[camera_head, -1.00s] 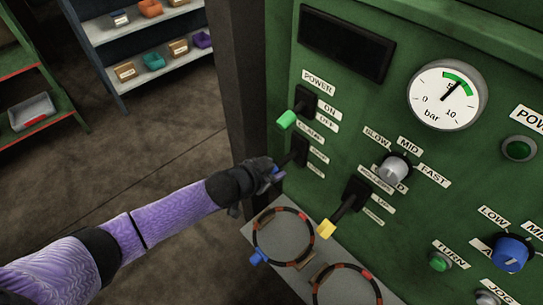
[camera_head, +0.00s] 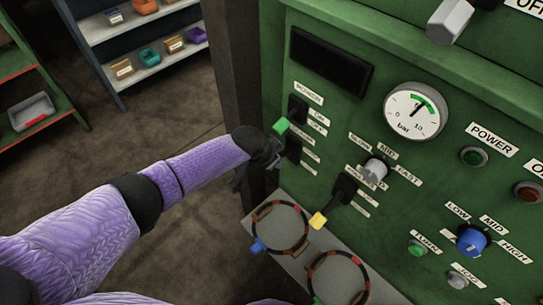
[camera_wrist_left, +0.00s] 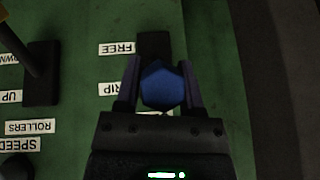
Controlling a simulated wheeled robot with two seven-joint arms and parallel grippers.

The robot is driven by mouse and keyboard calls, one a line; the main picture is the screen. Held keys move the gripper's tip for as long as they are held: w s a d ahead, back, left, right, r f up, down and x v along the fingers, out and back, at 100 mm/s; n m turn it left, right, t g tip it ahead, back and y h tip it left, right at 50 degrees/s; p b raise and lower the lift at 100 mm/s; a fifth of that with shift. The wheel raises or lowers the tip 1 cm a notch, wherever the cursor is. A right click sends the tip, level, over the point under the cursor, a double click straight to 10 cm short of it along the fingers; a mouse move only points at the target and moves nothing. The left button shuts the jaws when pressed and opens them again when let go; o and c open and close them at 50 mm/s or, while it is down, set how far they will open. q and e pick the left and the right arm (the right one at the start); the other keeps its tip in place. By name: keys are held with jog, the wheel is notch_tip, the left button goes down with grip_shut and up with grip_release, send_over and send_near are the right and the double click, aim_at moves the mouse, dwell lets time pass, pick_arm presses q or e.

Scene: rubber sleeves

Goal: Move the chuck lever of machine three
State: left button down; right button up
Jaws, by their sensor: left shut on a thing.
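The chuck lever's blue knob (camera_wrist_left: 162,86) is between the two fingers of my left gripper (camera_wrist_left: 158,88) in the left wrist view, and the fingers are shut on it. The knob shows beside the label that reads like GRIP (camera_wrist_left: 109,89); the FREE label (camera_wrist_left: 117,48) is beside the dark lever plate (camera_wrist_left: 154,45). In the head view my left gripper (camera_head: 268,158) is at the panel's left edge, just below the green-tipped lever (camera_head: 281,126), and hides the blue knob. My right gripper is not in view.
The green-tipped lever is very close above my gripper. A yellow-tipped lever (camera_head: 319,220) sticks out to the lower right. A grey shelf (camera_head: 257,221) with ring-shaped parts juts out below. A dark post (camera_head: 232,90) stands left of the panel; open floor is further left.

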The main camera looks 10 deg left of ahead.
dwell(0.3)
pick_arm(q)
jog(key=shift+c, duration=1)
grip_release()
jog(key=p+v, duration=0.6)
jog(key=v, duration=0.3)
jog(key=shift+r, duration=0.4)
jog(key=shift+s, duration=0.1)
